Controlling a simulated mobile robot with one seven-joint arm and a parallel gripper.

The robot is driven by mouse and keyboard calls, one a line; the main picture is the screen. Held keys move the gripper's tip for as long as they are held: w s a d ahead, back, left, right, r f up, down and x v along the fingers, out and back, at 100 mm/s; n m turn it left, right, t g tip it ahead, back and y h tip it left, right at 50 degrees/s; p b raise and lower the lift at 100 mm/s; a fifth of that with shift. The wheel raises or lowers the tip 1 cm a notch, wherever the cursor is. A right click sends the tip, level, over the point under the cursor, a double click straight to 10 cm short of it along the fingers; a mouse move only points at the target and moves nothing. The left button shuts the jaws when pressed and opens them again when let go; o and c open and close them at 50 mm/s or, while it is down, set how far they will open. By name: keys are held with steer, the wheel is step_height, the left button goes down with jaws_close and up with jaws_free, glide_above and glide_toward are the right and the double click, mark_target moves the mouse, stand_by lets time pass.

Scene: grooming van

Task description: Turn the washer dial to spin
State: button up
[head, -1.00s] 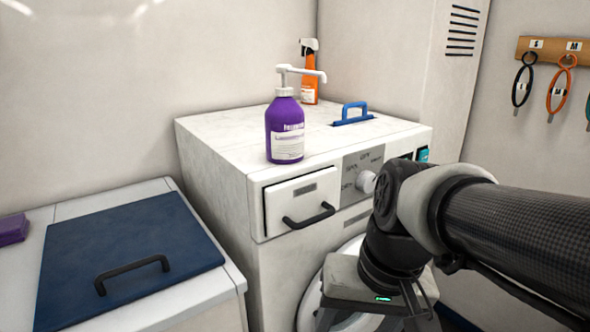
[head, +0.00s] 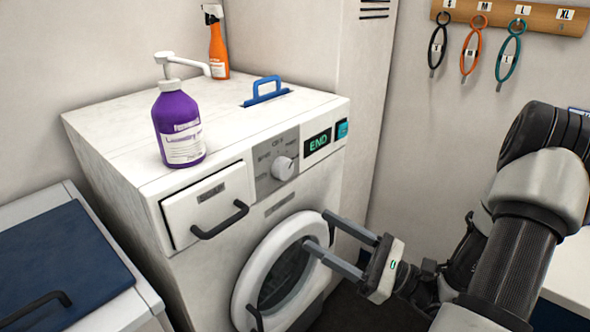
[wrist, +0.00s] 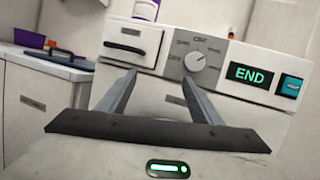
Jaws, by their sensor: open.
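The washer (head: 215,265) is a white front-loader with a round door. Its white dial (head: 284,168) sits on a grey panel with printed labels around it; the dial also shows in the wrist view (wrist: 195,61), with a label at its upper right that seems to read SPIN. The display (head: 318,142) reads END in green. My gripper (head: 315,230) is open and empty in front of the washer door, below and right of the dial and apart from it. In the wrist view the two fingers (wrist: 158,98) stand apart below the dial.
A purple pump bottle (head: 178,125) and an orange spray bottle (head: 217,48) stand on the washer top, with a blue handle (head: 266,91) there. A drawer (head: 205,205) with a black handle is left of the dial. Coloured loops (head: 470,52) hang on the wall rack.

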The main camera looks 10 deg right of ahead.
steer(key=d+f+m+t+h, duration=0.1)
steer(key=d+m+t+h, duration=0.2)
steer(key=d+m+t, duration=0.15)
glide_toward(287, 173)
steer(key=x, duration=0.8)
steer(key=shift+w+b, duration=0.15)
steer(key=shift+b, duration=0.2)
steer(key=c, duration=1.1)
